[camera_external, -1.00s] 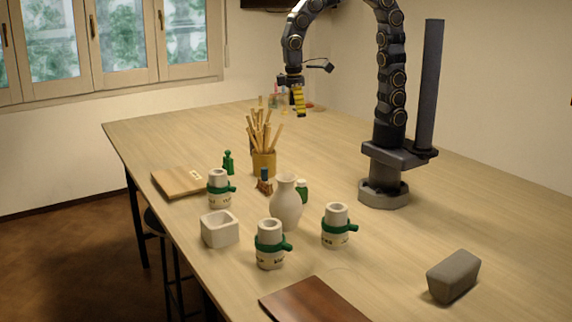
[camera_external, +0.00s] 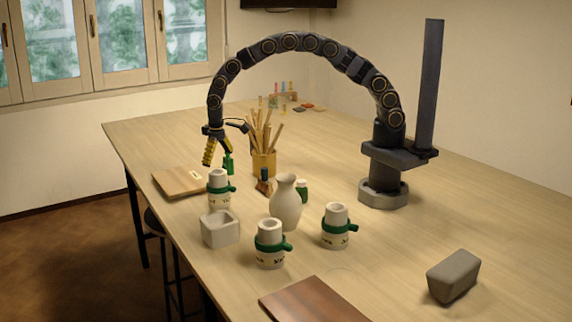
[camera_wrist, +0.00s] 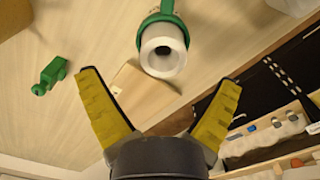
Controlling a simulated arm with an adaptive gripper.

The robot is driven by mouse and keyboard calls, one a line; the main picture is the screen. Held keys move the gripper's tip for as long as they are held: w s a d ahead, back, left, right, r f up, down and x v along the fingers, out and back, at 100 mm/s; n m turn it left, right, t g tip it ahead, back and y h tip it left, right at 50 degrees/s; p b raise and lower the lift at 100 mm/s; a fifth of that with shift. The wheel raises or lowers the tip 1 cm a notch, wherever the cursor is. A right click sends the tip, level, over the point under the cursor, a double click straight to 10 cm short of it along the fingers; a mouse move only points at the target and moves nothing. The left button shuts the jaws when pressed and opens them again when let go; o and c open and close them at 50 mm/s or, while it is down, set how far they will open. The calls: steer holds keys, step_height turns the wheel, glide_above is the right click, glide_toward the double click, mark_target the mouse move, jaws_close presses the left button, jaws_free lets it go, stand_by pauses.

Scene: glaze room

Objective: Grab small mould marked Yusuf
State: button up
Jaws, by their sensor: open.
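Three pale moulds with green straps stand upright on the table: a left one (camera_external: 219,187), a front one (camera_external: 269,258) and a right one (camera_external: 336,238). Each bears a dark marking too small to read surely, so I cannot tell which says Yusuf. My gripper (camera_external: 218,160) is open and empty, pointing down above and behind the left mould. In the wrist view, my open yellow fingers (camera_wrist: 160,80) spread below a round-mouthed mould (camera_wrist: 163,48), which lies ahead between the fingertip directions. No contact shows.
A square pale pot (camera_external: 220,232), a vase (camera_external: 286,206) and a yellow tool holder (camera_external: 264,166) stand nearby.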

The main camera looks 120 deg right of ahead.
mark_target(215, 176)
steer(key=f, duration=0.5)
steer(key=shift+w+f, duration=0.25)
steer(key=shift+f, duration=0.05)
steer(key=shift+r, duration=0.1)
steer(key=c, duration=1.2)
